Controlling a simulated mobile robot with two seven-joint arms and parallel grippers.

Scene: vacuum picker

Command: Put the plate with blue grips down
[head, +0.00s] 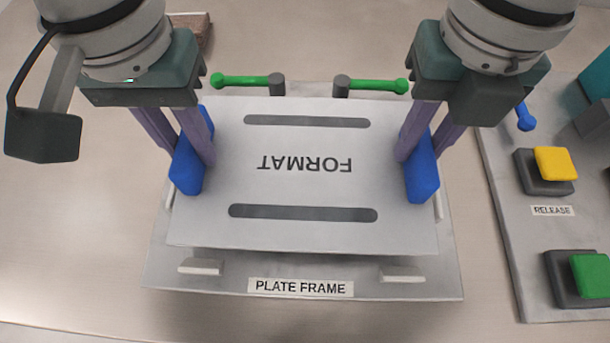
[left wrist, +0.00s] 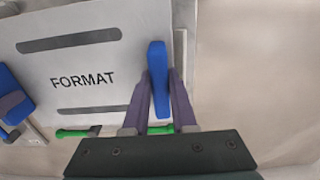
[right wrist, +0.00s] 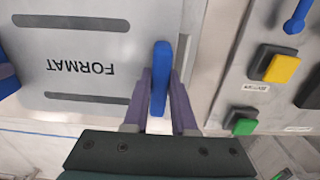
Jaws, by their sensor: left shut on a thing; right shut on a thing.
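The grey plate (head: 304,190) marked FORMAT has two dark slots and a blue grip at each side. In the head view it is over the plate frame (head: 220,281); a dark gap shows under its near edge. My left gripper (head: 192,163) is shut on the left blue grip (head: 187,172), also seen in the left wrist view (left wrist: 157,65). My right gripper (head: 418,158) is shut on the right blue grip (head: 422,180), also seen in the right wrist view (right wrist: 160,70). I cannot tell whether the plate touches the frame.
Two green-handled clamps (head: 245,80) (head: 373,85) are swung outward behind the plate. Light tabs (head: 201,266) (head: 402,274) stand at the frame's near edge. On the right, a panel (head: 525,240) carries a yellow button (head: 556,163) and a green button (head: 590,275). The table at left is clear.

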